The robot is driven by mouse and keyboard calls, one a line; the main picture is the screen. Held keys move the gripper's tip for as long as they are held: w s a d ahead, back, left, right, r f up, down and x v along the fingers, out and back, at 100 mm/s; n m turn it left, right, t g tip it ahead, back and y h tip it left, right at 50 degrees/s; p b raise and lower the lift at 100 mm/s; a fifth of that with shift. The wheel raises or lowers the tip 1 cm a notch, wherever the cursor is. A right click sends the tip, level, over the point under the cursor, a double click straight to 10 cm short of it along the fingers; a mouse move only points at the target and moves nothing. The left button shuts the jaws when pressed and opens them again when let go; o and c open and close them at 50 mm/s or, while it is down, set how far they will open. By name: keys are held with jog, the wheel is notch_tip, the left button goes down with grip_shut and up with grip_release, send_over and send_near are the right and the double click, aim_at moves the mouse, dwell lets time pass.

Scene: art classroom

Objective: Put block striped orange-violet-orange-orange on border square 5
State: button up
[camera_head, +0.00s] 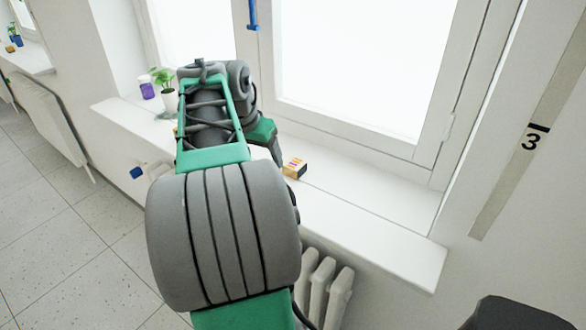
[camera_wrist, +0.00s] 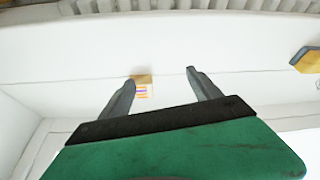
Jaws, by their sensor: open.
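A small tan block (camera_head: 294,168) lies on the window sill (camera_head: 370,210) just right of my arm in the head view. Its light face carries orange and violet stripes, too small to read their full order; one end looks dark blue. The block also shows in the wrist view (camera_wrist: 144,88), beyond my left-hand finger and partly overlapped by it. My gripper (camera_wrist: 161,78) is open, with nothing between its fingers. In the head view my arm hides most of the gripper. I cannot make out border square 5 in either view.
A potted plant (camera_head: 166,92) and a purple cup (camera_head: 147,88) stand at the sill's far left. A yellow and grey object (camera_wrist: 309,60) is at the wrist view's right edge. The window frame (camera_head: 350,134) borders the sill; a radiator (camera_head: 325,285) stands below. The sill's right part is clear.

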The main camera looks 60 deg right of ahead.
aim_at(294, 163)
jog(key=s+d+f, duration=0.1)
jog(key=d+f, duration=0.1)
jog(key=s+d+f+m, duration=0.1)
jog(key=s+d+f, duration=0.1)
jog(key=d, duration=0.1)
jog(key=s+d+f+m, duration=0.1)
jog(key=s+d+f, duration=0.1)
jog(key=shift+d+g, duration=0.4)
jog(key=shift+s+r, duration=0.1)
jog(key=shift+c, duration=0.4)
grip_shut()
